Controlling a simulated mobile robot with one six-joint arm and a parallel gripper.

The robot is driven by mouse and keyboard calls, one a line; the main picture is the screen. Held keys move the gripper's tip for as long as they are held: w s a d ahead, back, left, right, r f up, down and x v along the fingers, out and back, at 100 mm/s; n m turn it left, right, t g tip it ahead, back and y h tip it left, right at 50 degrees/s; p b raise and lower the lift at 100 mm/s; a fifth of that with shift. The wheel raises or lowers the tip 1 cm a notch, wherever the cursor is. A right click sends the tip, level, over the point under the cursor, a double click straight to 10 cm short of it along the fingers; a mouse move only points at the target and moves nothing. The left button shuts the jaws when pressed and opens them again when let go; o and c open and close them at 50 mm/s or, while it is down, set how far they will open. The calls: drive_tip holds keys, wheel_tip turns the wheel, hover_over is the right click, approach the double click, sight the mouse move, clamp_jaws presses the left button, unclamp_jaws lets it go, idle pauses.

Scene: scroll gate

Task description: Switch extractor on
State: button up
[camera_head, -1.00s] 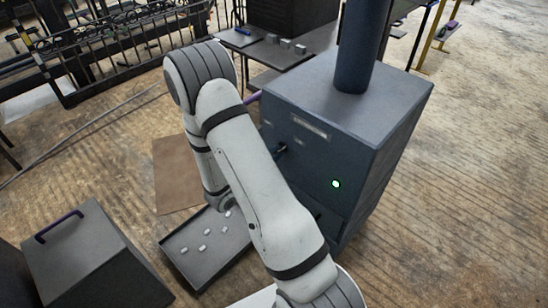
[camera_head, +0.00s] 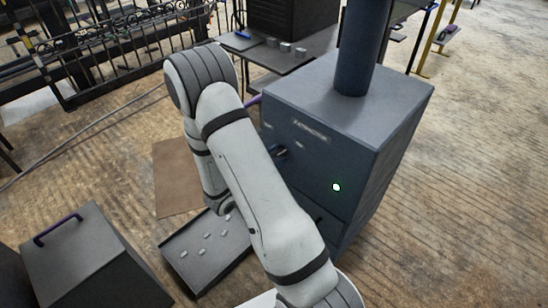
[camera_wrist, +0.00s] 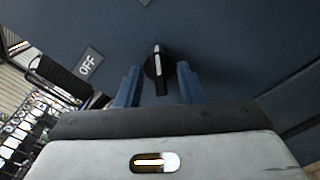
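The extractor (camera_head: 311,173) is a dark blue-grey box with a thick round pipe on top and a nameplate (camera_head: 310,132) on its front. A lamp (camera_head: 336,187) on the front glows whitish green. In the wrist view, a black rotary knob (camera_wrist: 158,68) with a white pointer line stands on the blue panel, the line close to upright in the picture. An OFF label (camera_wrist: 89,65) lies to its left. My gripper (camera_wrist: 160,82) is open, its two blue fingers on either side of the knob with visible gaps. In the head view my arm partly covers the box's front.
A dark tray (camera_head: 184,276) with several small pale pieces lies left of the extractor. A dark box with a purple handle (camera_head: 58,229) stands at lower left. A table (camera_head: 262,61) with grey blocks is behind. Floor on the right is clear.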

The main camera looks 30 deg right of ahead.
drive_tip(key=p+v, duration=0.1)
drive_tip(key=v, duration=0.7)
drive_tip(key=shift+d, duration=0.1)
idle(0.4)
